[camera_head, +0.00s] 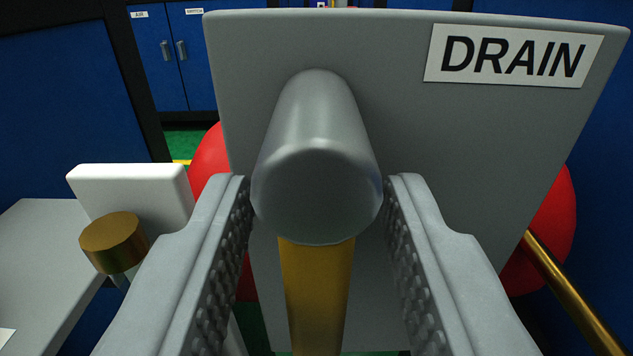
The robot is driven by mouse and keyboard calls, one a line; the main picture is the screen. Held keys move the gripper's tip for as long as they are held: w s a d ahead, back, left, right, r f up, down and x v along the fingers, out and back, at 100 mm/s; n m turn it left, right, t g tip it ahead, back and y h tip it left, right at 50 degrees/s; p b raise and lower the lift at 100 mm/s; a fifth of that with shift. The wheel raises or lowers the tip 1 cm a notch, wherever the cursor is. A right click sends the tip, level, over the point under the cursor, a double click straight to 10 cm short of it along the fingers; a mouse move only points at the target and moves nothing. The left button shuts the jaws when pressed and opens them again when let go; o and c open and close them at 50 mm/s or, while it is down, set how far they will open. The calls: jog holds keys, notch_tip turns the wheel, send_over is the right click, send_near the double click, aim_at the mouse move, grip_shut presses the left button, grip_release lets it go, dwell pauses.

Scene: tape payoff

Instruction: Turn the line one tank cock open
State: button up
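A grey plate (430,140) with a white DRAIN label (513,56) fills the middle and right. A thick grey cylinder (316,170) sticks out from the plate toward me. A yellow lever (316,295) hangs straight down from under it, its lower end cut off by the picture edge. I take these for the tank cock; no line number shows. My gripper (318,186) is open, with one finger on each side of the cylinder and lever. Clear gaps show beside the lever; whether the fingertips touch the cylinder I cannot tell.
A red rounded body (556,225), perhaps the tank, shows behind the plate. A brass rod (570,285) slants at the lower right. A brass knob (114,240) on a white block (135,190) stands close left of my left finger. Blue cabinets (175,60) are behind.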

aim_at(401, 109)
jog(key=shift+c, duration=0.3)
grip_shut()
jog(key=shift+d+n, duration=0.1)
jog(key=shift+n, duration=0.2)
jog(key=n, duration=0.3)
jog(key=shift+d+r+n, duration=0.1)
jog(key=shift+d+n, duration=0.2)
jog(key=shift+d, duration=0.05)
jog(key=n, duration=0.3)
jog(key=d+r+n, duration=0.1)
jog(key=n, duration=0.5)
jog(key=shift+d+r, duration=0.2)
jog(key=shift+d+r+n, duration=0.1)
jog(key=shift+r+n, duration=0.15)
jog(key=shift+n, duration=0.9)
jog(key=shift+r+n, duration=0.2)
jog(key=shift+n, duration=0.95)
